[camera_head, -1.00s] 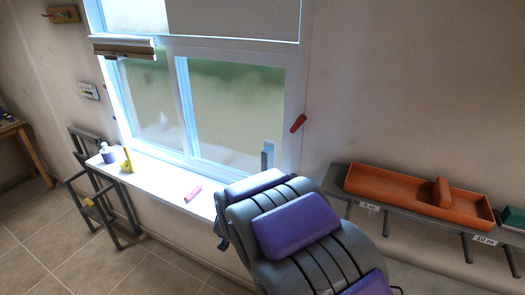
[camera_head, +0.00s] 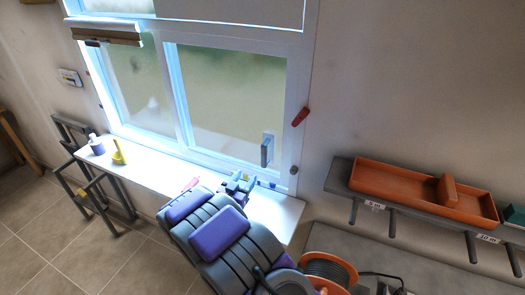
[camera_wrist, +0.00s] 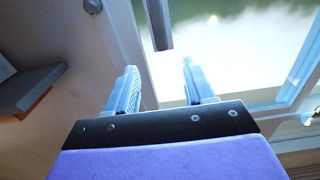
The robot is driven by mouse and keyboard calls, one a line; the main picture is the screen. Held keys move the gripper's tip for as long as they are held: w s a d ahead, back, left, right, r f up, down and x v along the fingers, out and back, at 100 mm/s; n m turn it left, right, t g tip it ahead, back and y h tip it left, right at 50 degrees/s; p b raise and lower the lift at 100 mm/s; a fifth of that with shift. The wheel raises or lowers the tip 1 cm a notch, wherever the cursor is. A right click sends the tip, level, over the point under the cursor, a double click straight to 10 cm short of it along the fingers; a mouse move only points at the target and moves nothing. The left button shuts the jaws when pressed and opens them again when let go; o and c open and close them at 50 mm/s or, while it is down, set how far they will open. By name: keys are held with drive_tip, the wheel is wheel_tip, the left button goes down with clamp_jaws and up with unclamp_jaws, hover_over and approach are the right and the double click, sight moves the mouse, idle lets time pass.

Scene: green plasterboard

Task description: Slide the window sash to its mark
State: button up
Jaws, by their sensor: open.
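The window sash (camera_head: 228,102) is a white-framed pane on the right half of the window, with a grey upright handle (camera_head: 266,152) low near its right edge. The handle's lower end also shows at the top of the wrist view (camera_wrist: 158,25). My gripper (camera_head: 238,184) is over the sill, left of and below the handle in the head view. In the wrist view my gripper (camera_wrist: 161,88) is open and empty, its two fingers pointing toward the handle and apart from it. I cannot clearly make out which feature is the mark.
A red piece (camera_head: 301,117) is on the right window frame. The white sill (camera_head: 150,172) holds a white-and-purple bottle (camera_head: 96,145), a yellow item (camera_head: 118,155) and a pink item (camera_head: 190,184). An orange tray (camera_head: 405,190) sits on a shelf at right. An orange reel (camera_head: 330,270) is below.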

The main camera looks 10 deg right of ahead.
sight(262, 154)
drive_tip(key=p+x, duration=0.1)
drive_tip(key=x, duration=1.5)
drive_tip(key=shift+w+f, duration=0.1)
drive_tip(key=shift+w, duration=0.1)
drive_tip(key=shift+c, duration=0.2)
clamp_jaws()
